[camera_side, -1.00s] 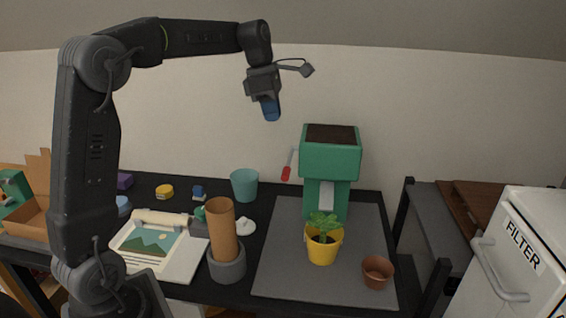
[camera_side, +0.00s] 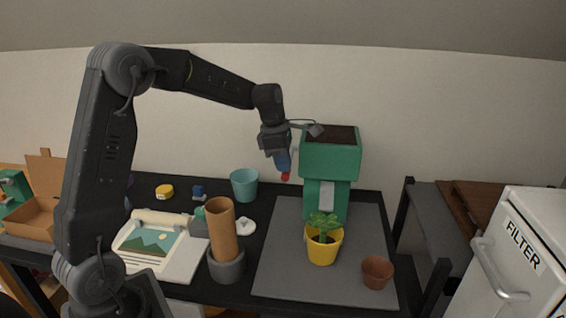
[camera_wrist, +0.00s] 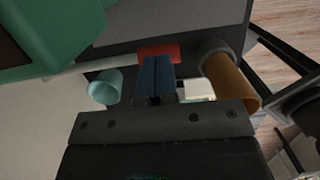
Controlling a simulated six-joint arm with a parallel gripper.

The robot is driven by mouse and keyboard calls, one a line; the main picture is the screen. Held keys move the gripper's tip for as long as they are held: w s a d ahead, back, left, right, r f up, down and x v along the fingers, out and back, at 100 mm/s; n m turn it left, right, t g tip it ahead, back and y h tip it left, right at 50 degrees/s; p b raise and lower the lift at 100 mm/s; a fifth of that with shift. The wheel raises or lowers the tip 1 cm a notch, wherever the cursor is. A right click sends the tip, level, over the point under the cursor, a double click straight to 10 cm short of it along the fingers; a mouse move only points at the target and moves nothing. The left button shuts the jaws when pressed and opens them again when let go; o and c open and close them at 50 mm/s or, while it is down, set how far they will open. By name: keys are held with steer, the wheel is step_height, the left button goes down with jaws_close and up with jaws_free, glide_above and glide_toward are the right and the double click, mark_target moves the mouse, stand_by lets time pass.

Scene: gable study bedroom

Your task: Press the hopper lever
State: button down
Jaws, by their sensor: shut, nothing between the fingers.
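The green hopper (camera_side: 331,160) with dark soil on top stands at the back of the grey mat; part of it fills the upper left of the wrist view (camera_wrist: 60,35). Its lever has a red tip (camera_side: 286,176) sticking out on the left side. In the wrist view the red tip (camera_wrist: 150,52) lies right at my fingertips, on a pale rod. My gripper (camera_side: 283,163) is shut and empty, with blue fingers pointing down over the lever. My fingers hide most of the lever in the side view. I cannot tell whether they touch it.
A yellow pot with a plant (camera_side: 322,245) and a small brown pot (camera_side: 377,272) stand on the grey mat (camera_side: 285,270). A teal cup (camera_side: 244,185) and a brown tube in a grey holder (camera_side: 221,232) stand left of the hopper. A filter cabinet (camera_side: 520,250) is at right.

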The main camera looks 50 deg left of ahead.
stand_by(0.3)
steer(key=shift+s+d+f+t+y, duration=0.1)
steer(key=shift+f+t+y, duration=0.2)
steer(key=shift+f, duration=0.25)
steer(key=shift+s+d+f+t+y, duration=0.1)
steer(key=shift+f+t+y, duration=0.2)
steer(key=shift+f, duration=0.25)
step_height(320, 180, down, 6)
steer(key=t+y, duration=0.1)
steer(key=shift+w+a, duration=0.2)
steer(key=shift+a, duration=0.1)
steer(key=shift+f, duration=0.2)
steer(key=s+d+v, duration=0.1)
steer(key=d+v, duration=0.1)
steer(key=v, duration=1.2)
steer(key=shift+s, duration=0.35)
